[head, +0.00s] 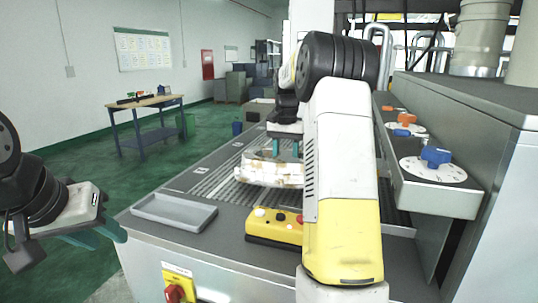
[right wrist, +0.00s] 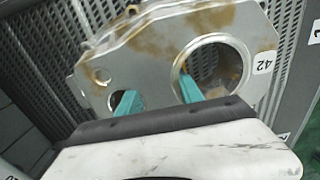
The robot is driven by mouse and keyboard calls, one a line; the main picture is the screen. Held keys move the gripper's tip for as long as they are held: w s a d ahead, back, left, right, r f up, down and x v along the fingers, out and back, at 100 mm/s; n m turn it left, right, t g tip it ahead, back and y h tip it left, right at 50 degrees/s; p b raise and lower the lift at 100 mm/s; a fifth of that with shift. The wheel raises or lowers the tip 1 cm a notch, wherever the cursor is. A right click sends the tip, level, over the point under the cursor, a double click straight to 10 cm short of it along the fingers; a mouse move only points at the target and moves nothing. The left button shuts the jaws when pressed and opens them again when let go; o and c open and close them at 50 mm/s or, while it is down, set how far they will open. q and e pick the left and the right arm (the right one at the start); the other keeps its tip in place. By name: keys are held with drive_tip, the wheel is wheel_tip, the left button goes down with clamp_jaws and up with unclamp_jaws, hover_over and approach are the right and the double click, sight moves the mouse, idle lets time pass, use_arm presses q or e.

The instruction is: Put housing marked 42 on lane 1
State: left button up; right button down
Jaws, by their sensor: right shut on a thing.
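The housing marked 42 (right wrist: 158,45) is a grey casting with brown stains, a large round hole and a white "42" label on its right side. In the head view the housing (head: 262,176) is a pale block over the slotted surface, partly hidden by my right arm. My right gripper (head: 286,150) is shut on it from above; in the right wrist view one teal finger enters the large hole and the other a smaller opening. I cannot tell whether its underside touches the surface. A white tag reading "1" (right wrist: 316,34) is at the right edge. My left gripper (head: 98,236) is open and empty, left of the bench.
A grey tray (head: 174,213) lies at the bench's near left corner. A yellow control box (head: 272,228) with buttons is near the front edge. A panel with blue and orange knobs (head: 436,158) borders the right side. The slotted surface (head: 222,160) left of the housing is clear.

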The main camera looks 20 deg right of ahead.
drive_tip(key=shift+f, duration=1.7)
drive_tip(key=c, duration=0.8)
unclamp_jaws()
drive_tip(key=shift+f, duration=0.2)
drive_tip(key=shift+o, duration=0.2)
